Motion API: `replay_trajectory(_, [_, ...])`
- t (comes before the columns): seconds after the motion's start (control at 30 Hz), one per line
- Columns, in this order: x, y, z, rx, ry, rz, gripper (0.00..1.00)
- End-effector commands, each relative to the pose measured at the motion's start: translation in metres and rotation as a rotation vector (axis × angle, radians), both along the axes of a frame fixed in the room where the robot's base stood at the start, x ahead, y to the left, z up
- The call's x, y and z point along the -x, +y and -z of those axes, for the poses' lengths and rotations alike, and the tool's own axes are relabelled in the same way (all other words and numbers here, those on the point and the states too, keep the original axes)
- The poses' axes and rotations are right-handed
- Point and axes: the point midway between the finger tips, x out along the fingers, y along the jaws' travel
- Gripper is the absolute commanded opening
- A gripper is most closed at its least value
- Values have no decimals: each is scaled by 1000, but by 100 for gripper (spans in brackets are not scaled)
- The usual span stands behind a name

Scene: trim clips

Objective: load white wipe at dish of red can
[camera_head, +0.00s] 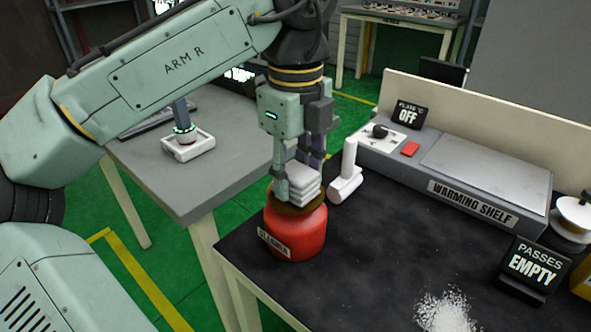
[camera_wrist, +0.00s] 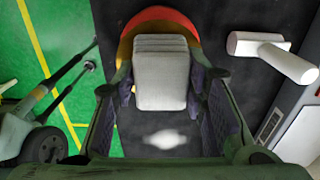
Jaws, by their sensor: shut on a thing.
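The red can (camera_head: 296,232) with a "CLEANER" label stands upright at the near left corner of the black bench. Its top is a brassy dish (camera_head: 318,208), mostly covered by what is above it. The white wipe (camera_head: 303,184), a folded pad in layers, is between the fingers of my gripper (camera_head: 298,182), right over the dish. In the wrist view the wipe (camera_wrist: 161,75) sits between both fingers, with the can's red and yellow rim (camera_wrist: 158,18) behind it. I cannot tell whether the wipe touches the dish.
A white roller-like object (camera_head: 346,178) lies just right of the can. A warming shelf (camera_head: 470,175) runs along the back. White powder (camera_head: 445,313) lies at the front, near an "EMPTY" sign (camera_head: 535,265). The bench middle (camera_head: 400,235) is clear.

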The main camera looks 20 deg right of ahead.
Motion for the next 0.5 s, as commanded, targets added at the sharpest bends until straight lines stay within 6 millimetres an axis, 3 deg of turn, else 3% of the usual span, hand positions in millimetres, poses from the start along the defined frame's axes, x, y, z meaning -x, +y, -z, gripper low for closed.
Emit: replay_trajectory(0.5, [0,0,7,0,1,1,17])
